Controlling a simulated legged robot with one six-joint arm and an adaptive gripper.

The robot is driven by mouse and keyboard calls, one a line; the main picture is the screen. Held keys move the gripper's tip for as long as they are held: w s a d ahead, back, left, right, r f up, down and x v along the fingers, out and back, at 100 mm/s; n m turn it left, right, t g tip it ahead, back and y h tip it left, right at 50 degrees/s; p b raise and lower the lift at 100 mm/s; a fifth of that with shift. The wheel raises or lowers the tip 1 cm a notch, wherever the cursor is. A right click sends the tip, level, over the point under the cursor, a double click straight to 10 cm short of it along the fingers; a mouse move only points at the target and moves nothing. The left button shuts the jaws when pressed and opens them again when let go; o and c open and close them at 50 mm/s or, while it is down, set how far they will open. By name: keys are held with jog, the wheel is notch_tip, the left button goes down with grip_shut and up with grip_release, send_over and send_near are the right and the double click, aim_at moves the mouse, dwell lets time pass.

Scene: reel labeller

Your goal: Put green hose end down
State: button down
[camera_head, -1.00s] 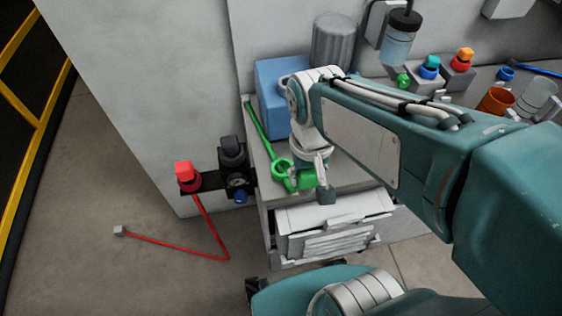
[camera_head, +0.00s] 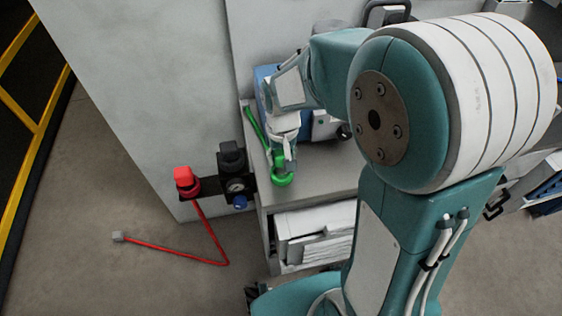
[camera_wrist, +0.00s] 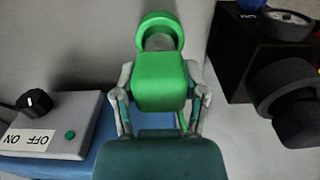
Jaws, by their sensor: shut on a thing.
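The green hose end (camera_wrist: 160,78) is a green block with a ring at its far end. It sits between the two fingers of my gripper (camera_wrist: 160,92) in the wrist view, and the fingers press on its sides. In the head view the green ring (camera_head: 281,180) shows below my gripper (camera_head: 283,160), over the front left part of the grey cabinet top (camera_head: 325,185). The green hose (camera_head: 255,127) runs back along the left edge of the top. I cannot tell whether the hose end touches the surface.
A black regulator with a gauge (camera_head: 236,186) and a red knob (camera_head: 184,178) are left of the cabinet. A red hose (camera_head: 175,250) hangs to the floor. A grey box with a black knob and OFF/ON label (camera_wrist: 45,125) is close by. Papers (camera_head: 315,235) fill the open shelf below.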

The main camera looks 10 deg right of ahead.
aim_at(281, 164)
jog(key=shift+w+f, duration=0.15)
jog(key=shift+f, duration=0.8)
jog(key=shift+w+f, duration=0.1)
jog(key=shift+f, duration=0.85)
jog(key=shift+c, duration=0.6)
grip_release()
notch_tip(281, 164, up, 12)
jog(key=shift+r, duration=0.15)
jog(key=s+d+r+t, duration=0.2)
jog(key=s+r, duration=0.1)
jog(key=s, duration=0.4)
jog(key=s+d+r+t, duration=0.3)
jog(key=s+r, duration=0.1)
jog(key=s, duration=0.4)
jog(key=shift+s+r+t, duration=0.15)
jog(key=shift+t, duration=0.15)
